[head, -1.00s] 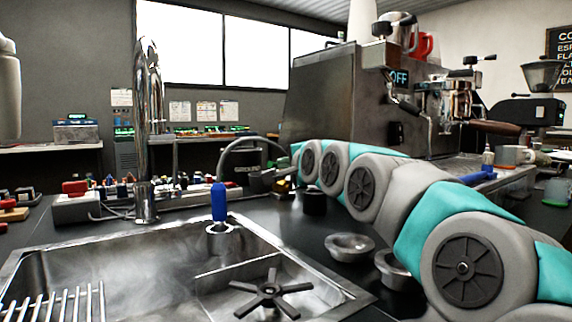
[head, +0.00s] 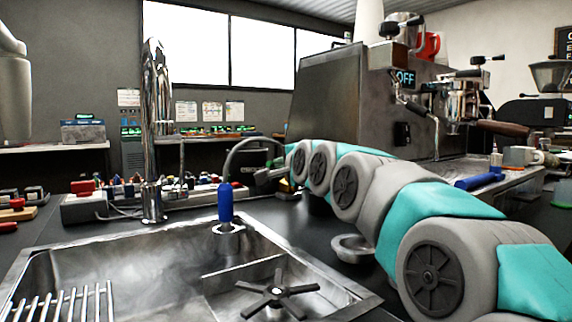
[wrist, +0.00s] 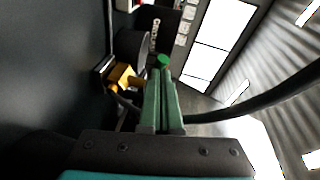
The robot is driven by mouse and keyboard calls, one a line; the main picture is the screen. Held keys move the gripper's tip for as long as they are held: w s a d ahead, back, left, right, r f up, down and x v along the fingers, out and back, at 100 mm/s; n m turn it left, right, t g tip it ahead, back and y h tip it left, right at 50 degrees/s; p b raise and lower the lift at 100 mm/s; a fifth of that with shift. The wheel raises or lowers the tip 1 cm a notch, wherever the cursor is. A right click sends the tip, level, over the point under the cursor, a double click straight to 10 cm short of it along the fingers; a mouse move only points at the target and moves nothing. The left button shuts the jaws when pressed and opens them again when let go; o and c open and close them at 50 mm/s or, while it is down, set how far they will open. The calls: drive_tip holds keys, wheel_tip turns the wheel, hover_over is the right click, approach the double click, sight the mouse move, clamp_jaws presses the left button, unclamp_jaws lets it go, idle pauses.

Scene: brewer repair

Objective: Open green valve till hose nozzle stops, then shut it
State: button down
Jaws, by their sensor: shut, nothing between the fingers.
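The green valve knob (wrist: 163,61) shows in the wrist view just beyond my fingertips. A brass-yellow fitting (wrist: 125,77) is left of it; I cannot tell whether the fingertips touch the knob. My gripper (wrist: 163,84) has its two green fingers together with nothing between them. In the head view my gripper (head: 262,177) is small, behind the sink, near the brass fitting (head: 285,187). No flow is discernible at the nozzle.
The steel sink (head: 130,245) with a rack and a black cross-shaped grate fills the front left. A chrome faucet (head: 153,130) stands behind it. The espresso machine (head: 345,100) is at the back right. A metal bowl (head: 352,247) sits beside my arm.

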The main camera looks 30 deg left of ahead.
drive_tip(key=shift+a, duration=0.55)
drive_tip(key=shift+s+a+r, duration=0.1)
drive_tip(key=shift+s, duration=0.05)
idle(0.4)
drive_tip(key=s+d+r+b, duration=0.1)
drive_tip(key=s+d+r, duration=0.1)
drive_tip(key=s+d, duration=0.5)
drive_tip(key=s, duration=0.4)
